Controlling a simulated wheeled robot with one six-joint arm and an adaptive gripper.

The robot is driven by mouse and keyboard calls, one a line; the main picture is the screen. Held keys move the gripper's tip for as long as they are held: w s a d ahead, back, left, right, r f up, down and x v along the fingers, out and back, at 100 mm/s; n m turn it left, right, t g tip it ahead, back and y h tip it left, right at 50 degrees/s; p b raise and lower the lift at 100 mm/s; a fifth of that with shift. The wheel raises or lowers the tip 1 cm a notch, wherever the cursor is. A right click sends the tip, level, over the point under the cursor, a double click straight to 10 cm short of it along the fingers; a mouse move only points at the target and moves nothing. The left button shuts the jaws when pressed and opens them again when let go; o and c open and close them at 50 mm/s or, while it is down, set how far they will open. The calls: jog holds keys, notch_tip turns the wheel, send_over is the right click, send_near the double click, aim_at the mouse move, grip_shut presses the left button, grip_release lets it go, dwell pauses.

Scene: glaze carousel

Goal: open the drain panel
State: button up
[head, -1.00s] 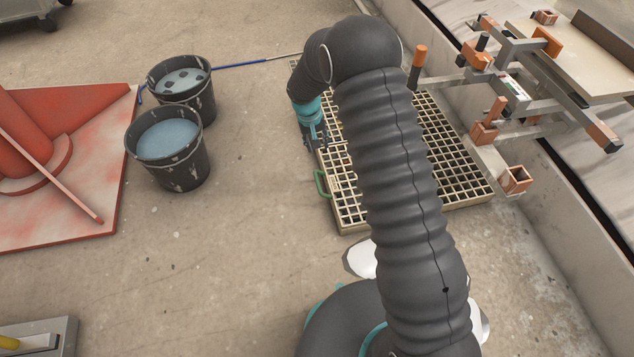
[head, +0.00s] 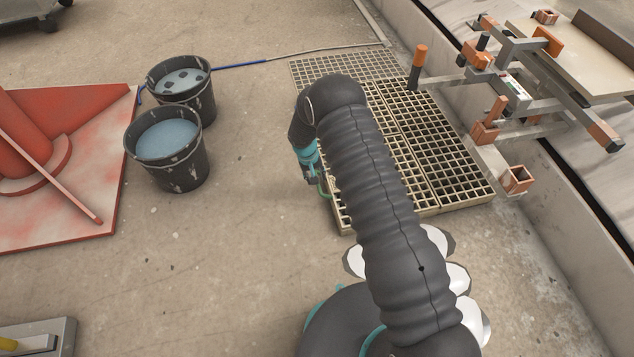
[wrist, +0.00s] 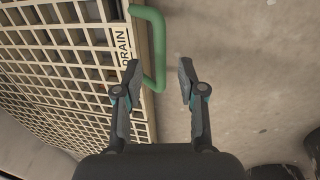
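The drain panel (head: 418,150) is a tan grating on the floor, lying flat. A green handle (wrist: 158,50) stands out from its edge in the wrist view, beside a label reading DRAIN (wrist: 125,47). In the head view only a small part of the handle (head: 323,190) shows past my arm. My gripper (wrist: 158,72) is open, with the lower part of the handle between its fingers, nearer the left finger. Whether a finger touches the handle I cannot tell. In the head view my gripper (head: 312,180) is at the panel's left edge, and my arm hides part of the panel.
Two dark buckets of liquid (head: 166,150) (head: 181,88) stand to the left. A blue-ended hose (head: 240,65) runs behind the grating. A metal frame with orange parts (head: 500,75) stands at the right. Floor between buckets and grating is clear.

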jog(key=shift+w+d+f, duration=0.1)
jog(key=shift+d+f, duration=0.1)
jog(key=shift+f, duration=0.75)
jog(key=shift+w+d+f, duration=0.1)
jog(key=shift+d+f, duration=0.05)
jog(key=shift+f, duration=0.75)
jog(key=shift+c, duration=0.2)
grip_shut()
